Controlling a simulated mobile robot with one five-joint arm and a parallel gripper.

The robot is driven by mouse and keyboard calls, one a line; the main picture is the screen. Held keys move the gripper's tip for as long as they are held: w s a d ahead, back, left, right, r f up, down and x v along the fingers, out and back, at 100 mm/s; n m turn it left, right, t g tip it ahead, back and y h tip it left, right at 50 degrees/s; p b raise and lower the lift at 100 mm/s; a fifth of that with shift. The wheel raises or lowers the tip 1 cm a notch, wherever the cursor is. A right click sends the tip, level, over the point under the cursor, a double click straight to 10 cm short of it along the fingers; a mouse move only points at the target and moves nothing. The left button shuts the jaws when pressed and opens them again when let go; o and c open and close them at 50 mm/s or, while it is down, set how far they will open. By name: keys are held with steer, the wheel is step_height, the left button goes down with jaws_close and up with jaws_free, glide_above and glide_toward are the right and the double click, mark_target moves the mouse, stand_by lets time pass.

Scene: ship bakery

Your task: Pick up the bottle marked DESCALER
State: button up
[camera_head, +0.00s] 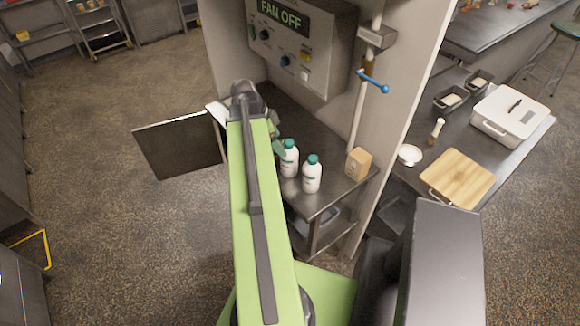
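Two white bottles with teal caps, a left one (289,160) and a right one (312,176), stand upright on a metal counter (328,198). Their labels are too small to read, so I cannot tell which is marked DESCALER. My green arm reaches up the middle of the picture to a dark joint, just left of the bottles. A small dark green-grey part shows between the arm and the left bottle; I cannot tell whether it belongs to my gripper or to something behind the arm. No fingertips can be made out.
A wooden block (358,164) stands right of the bottles. A control panel (297,50) reading FAN OFF and a pipe with a blue handle (373,81) are behind. A dark open panel (179,145) juts out left. A cutting board (457,178) lies on the right counter.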

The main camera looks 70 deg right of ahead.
mark_target(290, 157)
steer(key=b+x, duration=0.8)
steer(key=x, duration=0.2)
steer(key=shift+s+d+f, duration=0.1)
steer(key=shift+f, duration=0.25)
steer(key=shift+r, duration=0.2)
jaws_close()
